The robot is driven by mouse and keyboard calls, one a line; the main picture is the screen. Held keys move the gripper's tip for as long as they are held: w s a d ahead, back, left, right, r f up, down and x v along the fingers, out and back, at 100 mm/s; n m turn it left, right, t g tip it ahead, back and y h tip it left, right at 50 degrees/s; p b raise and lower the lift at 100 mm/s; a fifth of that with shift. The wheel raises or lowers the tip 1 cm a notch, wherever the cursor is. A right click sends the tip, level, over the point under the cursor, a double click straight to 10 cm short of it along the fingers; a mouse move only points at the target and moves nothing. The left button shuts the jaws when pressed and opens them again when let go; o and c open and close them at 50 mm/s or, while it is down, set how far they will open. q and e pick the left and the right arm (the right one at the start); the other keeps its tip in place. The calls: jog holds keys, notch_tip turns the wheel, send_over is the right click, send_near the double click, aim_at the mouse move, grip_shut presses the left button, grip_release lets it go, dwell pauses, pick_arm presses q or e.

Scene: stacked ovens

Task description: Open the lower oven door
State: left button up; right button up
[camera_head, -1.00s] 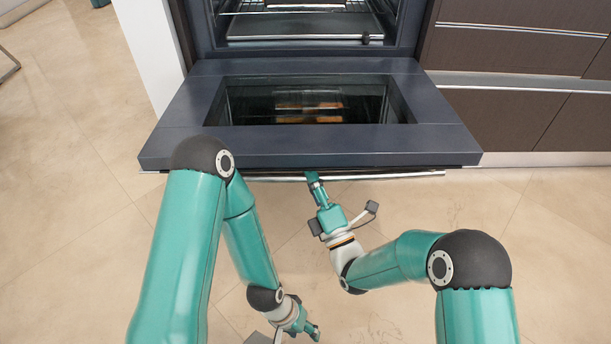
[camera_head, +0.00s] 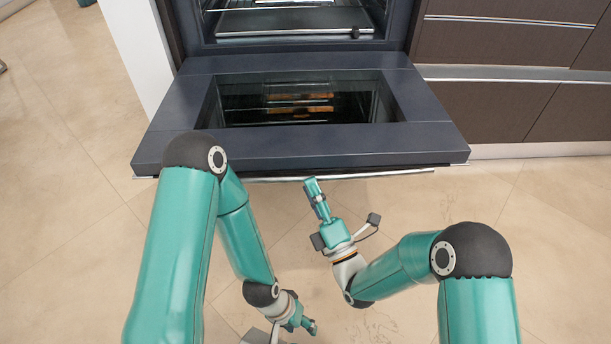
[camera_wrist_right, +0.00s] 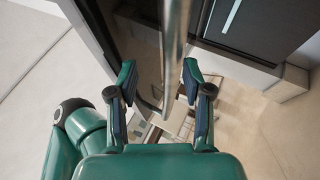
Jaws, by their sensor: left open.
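The lower oven door (camera_head: 300,158) is dark grey with a glass window and is folded down, near level. Its long metal handle (camera_head: 390,174) runs along the front edge. My right gripper (camera_head: 309,185) is just on the near side of the handle, apart from it in the head view. In the right wrist view its two fingers (camera_wrist_right: 159,75) are spread, and the handle bar (camera_wrist_right: 172,40) shows ahead of and between them; no finger is closed on it. My left gripper (camera_head: 311,327) is low in the head view, open and away from the door.
The oven cavity (camera_head: 290,22) with racks and a tray stands open behind the door. Dark drawers (camera_head: 500,100) are at the right and a white panel (camera_head: 135,50) at the left. The tiled floor (camera_head: 530,240) is clear in front.

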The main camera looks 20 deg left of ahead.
jog(key=v, duration=0.7)
jog(key=shift+d+f, duration=0.2)
jog(key=shift+f, duration=0.05)
jog(key=shift+s, duration=0.15)
